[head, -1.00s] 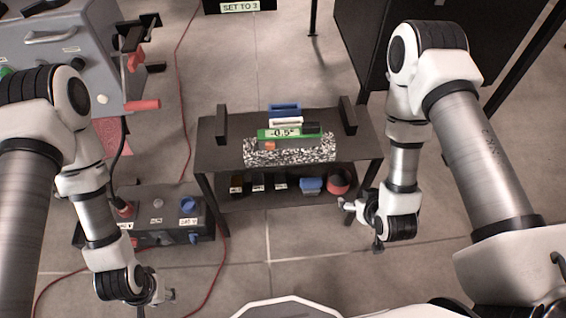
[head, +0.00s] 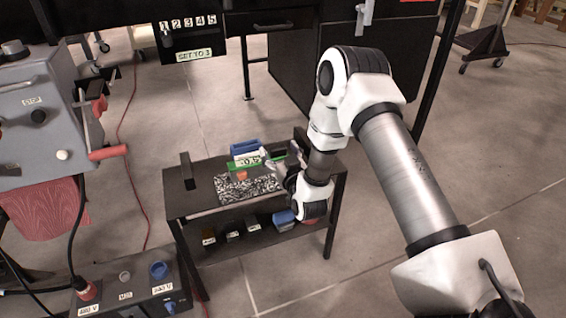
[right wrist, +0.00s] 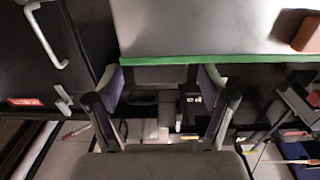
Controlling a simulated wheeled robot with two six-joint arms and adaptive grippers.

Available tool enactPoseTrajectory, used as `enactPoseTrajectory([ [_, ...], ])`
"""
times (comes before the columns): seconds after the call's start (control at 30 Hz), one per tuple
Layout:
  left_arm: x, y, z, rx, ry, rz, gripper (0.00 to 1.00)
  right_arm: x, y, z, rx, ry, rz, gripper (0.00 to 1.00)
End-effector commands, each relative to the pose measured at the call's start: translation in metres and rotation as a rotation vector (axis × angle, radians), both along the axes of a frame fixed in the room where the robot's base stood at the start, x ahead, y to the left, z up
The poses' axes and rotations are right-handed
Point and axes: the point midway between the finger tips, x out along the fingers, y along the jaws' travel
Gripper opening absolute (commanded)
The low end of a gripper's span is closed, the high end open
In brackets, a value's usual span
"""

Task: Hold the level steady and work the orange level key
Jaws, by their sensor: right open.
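The green level (head: 270,167) lies on a speckled block (head: 232,190) on a small dark cart, its display partly hidden by my right gripper. The orange key (head: 242,176) is on the level's near face, left of the gripper. My right gripper (head: 270,161) is open and empty at the level's right part. In the right wrist view the level's grey face with its green edge (right wrist: 160,60) fills the top, close to the fingertips (right wrist: 162,78); contact cannot be told. The orange key shows there at the right edge (right wrist: 308,35). My left gripper is out of view.
The cart (head: 175,207) has upright posts at its ends. A blue item (head: 245,147) stands behind the level. Small boxes and a blue item (head: 284,217) sit on its lower shelf. A grey machine with a red handle (head: 108,152) is at left; a socket box (head: 130,285) lies below it.

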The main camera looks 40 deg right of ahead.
Motion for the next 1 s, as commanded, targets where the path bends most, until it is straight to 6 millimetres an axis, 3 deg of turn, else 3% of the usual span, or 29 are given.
enactPoseTrajectory([
  [0.27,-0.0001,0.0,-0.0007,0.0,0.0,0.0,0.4,0.0062,-0.0013,0.0003,0.0,0.001,0.001,0.81],
  [0.3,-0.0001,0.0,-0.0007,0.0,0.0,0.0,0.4,0.0061,-0.0013,0.0003,0.0,0.001,0.001,0.78],
  [0.5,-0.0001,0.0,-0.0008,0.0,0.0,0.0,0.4,0.0059,-0.0011,0.0002,0.0,0.001,0.001,0.07],
  [1.0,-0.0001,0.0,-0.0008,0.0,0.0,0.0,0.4,0.0057,-0.0011,0.0002,0.0,0.001,0.001,0.05],
])
